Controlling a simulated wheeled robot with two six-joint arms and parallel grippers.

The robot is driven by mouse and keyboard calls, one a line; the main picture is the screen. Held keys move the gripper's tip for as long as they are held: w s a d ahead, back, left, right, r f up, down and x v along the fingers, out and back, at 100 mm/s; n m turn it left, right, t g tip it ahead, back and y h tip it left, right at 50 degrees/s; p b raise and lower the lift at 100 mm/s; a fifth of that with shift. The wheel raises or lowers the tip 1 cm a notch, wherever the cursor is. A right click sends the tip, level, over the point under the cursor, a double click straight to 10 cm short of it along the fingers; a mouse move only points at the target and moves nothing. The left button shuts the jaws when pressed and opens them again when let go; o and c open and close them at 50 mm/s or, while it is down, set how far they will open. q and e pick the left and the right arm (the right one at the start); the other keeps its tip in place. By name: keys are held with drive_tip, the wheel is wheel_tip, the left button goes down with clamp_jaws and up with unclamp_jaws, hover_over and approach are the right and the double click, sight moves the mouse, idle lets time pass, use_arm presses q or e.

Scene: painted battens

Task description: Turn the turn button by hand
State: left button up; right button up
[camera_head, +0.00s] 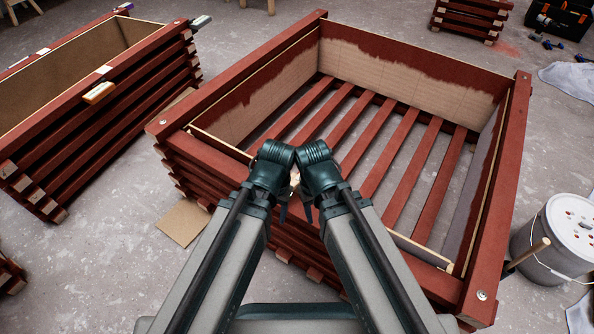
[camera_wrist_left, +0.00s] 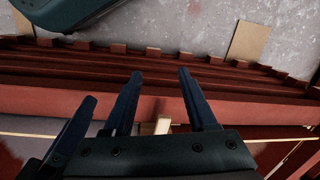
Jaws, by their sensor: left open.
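A small pale wooden piece, which looks like the turn button (camera_wrist_left: 162,125), shows in the left wrist view near the crate's red top edge. In the head view only a pale sliver of it (camera_head: 294,180) shows between my two wrists. My left gripper (camera_wrist_left: 160,73) is open, with its two dark fingers on either side of the piece in that picture. I cannot tell whether they touch it. In the head view my left gripper (camera_head: 283,212) is mostly hidden by its wrist. My right gripper (camera_head: 309,212) is close beside it, its jaw opening hidden.
The red slatted crate (camera_head: 510,150) spreads in front of me, open on top with slats across its floor. Another red crate (camera_head: 140,45) stands at the left, with a small wooden block (camera_head: 98,93) on its rim. A paint bucket (camera_head: 560,240) stands at the right.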

use_arm(q)
wheel_tip(320, 180, up, 13)
drive_tip(key=m+h+p, duration=0.1)
drive_tip(key=m+p, duration=0.2)
drive_tip(key=p, duration=1)
hover_over(298, 179)
drive_tip(key=shift+f+m+b, duration=0.15)
drive_tip(key=shift+m+b, duration=0.15)
wheel_tip(298, 179, down, 14)
drive_tip(key=b, duration=1.4)
clamp_jaws()
